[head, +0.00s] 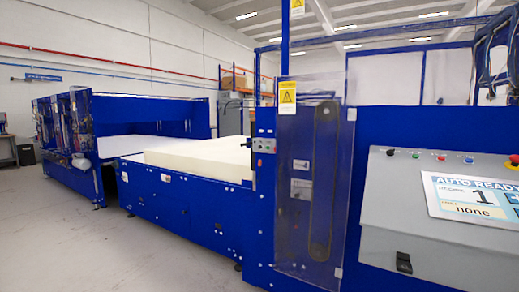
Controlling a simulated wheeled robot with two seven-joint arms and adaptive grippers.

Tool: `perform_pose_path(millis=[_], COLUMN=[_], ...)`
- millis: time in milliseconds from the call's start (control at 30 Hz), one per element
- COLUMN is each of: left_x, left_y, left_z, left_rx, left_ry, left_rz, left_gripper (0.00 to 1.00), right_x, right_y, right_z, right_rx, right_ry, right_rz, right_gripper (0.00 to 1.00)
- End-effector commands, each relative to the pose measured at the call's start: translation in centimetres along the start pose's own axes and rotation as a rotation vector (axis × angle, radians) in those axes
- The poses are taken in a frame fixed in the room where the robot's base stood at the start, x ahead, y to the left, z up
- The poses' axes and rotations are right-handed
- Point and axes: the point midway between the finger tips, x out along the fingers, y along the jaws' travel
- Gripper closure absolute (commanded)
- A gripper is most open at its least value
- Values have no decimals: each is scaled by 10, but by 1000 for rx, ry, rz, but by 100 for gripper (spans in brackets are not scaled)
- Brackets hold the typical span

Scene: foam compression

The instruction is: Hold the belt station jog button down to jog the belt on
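A small grey control box (264,146) with a red button sits on the blue post at the near end of the belt bed. It is too small to tell which of its buttons is the jog button or whether one is pressed. A thick cream foam block (205,158) lies on the belt bed. A white belt surface (128,145) shows beyond it, towards the blue station at the left. Neither of my grippers is in view, and nothing touches the control box.
A grey console (430,215) at the right has a row of buttons, a red-and-yellow emergency stop (514,160) and a screen (475,198) reading "AUTO READY", 1 and "none". A clear guard (315,190) covers a drive belt. Open floor (60,240) lies at the left.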

Motion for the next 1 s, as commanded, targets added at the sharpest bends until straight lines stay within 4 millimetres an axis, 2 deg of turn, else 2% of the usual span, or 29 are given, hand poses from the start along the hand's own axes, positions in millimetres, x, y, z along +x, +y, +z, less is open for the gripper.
perform_pose_path(millis=[67, 700, 1000], left_x=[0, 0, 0], left_y=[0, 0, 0], left_z=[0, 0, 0], left_rx=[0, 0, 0], left_ry=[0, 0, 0], left_rz=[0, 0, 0], left_gripper=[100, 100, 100], right_x=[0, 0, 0], right_y=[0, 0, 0], right_z=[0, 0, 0], right_rx=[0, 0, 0], right_ry=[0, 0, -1], right_rz=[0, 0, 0], right_gripper=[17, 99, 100])
